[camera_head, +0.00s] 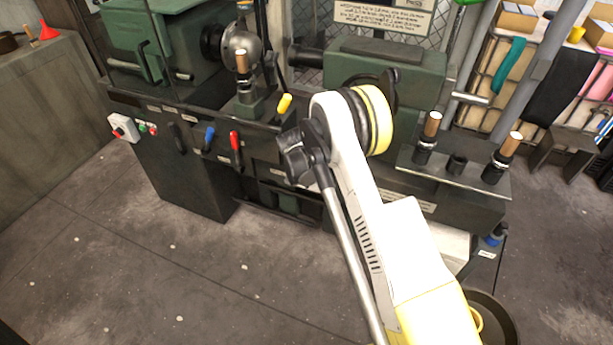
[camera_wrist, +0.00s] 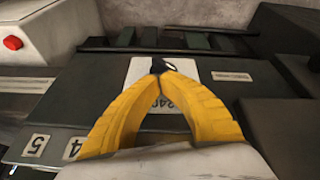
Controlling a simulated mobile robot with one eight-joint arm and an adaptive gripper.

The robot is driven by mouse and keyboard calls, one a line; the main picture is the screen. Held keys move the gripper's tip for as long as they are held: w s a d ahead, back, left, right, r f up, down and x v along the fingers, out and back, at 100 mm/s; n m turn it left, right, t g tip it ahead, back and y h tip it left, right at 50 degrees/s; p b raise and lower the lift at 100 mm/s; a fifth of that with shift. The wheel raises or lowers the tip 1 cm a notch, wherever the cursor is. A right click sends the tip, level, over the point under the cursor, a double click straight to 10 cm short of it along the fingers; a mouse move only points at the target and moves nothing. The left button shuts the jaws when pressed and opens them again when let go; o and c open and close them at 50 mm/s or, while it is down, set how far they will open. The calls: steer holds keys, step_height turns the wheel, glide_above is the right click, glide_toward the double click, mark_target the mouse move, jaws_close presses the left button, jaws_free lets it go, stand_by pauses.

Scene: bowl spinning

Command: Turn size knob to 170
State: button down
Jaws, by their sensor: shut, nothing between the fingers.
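In the wrist view my gripper (camera_wrist: 160,70) shows as two yellow fingers whose tips meet, with nothing between them. A small dark knob (camera_wrist: 170,65) with a light mark shows just beyond the fingertips; I cannot tell whether they touch it. It sits on a white dial plate (camera_wrist: 141,72) on the dark machine panel. A number that looks like 240 reads upside down between the fingers. The fingers hide much of the plate, and the knob's setting cannot be read. In the head view my arm hides the fingers and the knob.
The green lathe (camera_head: 390,70) stands across the head view, with blue (camera_head: 209,138) and red (camera_head: 234,141) levers on its front. In the wrist view a box with a red button (camera_wrist: 12,43) is at upper left.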

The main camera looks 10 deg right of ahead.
steer(key=shift+w+a, duration=0.15)
steer(key=shift+a, duration=0.2)
stand_by(0.6)
steer(key=shift+r, duration=0.1)
